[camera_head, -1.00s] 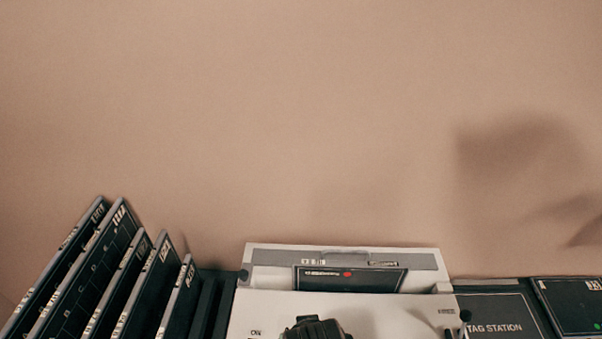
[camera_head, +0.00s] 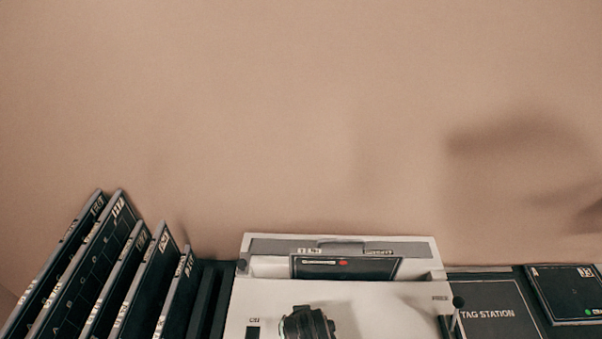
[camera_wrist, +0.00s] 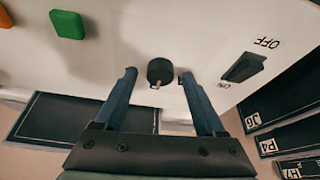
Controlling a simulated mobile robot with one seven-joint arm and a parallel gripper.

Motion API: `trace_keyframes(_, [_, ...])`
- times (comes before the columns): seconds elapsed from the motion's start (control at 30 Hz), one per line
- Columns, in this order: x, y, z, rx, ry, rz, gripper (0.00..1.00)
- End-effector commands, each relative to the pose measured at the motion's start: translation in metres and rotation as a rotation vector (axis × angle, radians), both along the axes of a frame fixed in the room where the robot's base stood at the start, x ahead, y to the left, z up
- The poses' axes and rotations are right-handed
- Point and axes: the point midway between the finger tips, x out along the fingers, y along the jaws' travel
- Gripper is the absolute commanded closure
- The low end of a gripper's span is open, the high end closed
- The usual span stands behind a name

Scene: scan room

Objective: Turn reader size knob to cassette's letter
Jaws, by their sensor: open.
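The reader (camera_head: 385,310) is a pale box at the bottom of the head view. A dark cassette (camera_head: 345,268) with a red mark sits in its top slot; its letter is not readable. The cassette's dark face also shows at lower left in the wrist view (camera_wrist: 60,118). The round black size knob (camera_wrist: 160,70) has a small pale pointer towards the picture's bottom. My gripper (camera_wrist: 158,74) is open, with one finger either side of the knob in the picture. Gaps show on both sides; I cannot tell whether the tips reach its height.
A black OFF switch (camera_wrist: 243,68), a green button (camera_wrist: 68,24) and an orange button (camera_wrist: 4,16) are on the panel. Several dark cassettes (camera_head: 95,265) lean in a rack left of the reader. The tag station (camera_head: 490,312) is to its right.

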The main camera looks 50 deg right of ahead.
Motion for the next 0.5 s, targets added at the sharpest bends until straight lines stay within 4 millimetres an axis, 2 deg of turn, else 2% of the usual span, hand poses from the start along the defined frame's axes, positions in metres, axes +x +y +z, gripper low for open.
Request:
trace_keyframes(0.1, [0.0, 0.0, 0.0002, 0.0, 0.0, 0.0, 0.28])
trace_keyframes(0.5, [-0.0001, 0.0001, 0.0004, 0.0, 0.0, 0.0, 1.0])
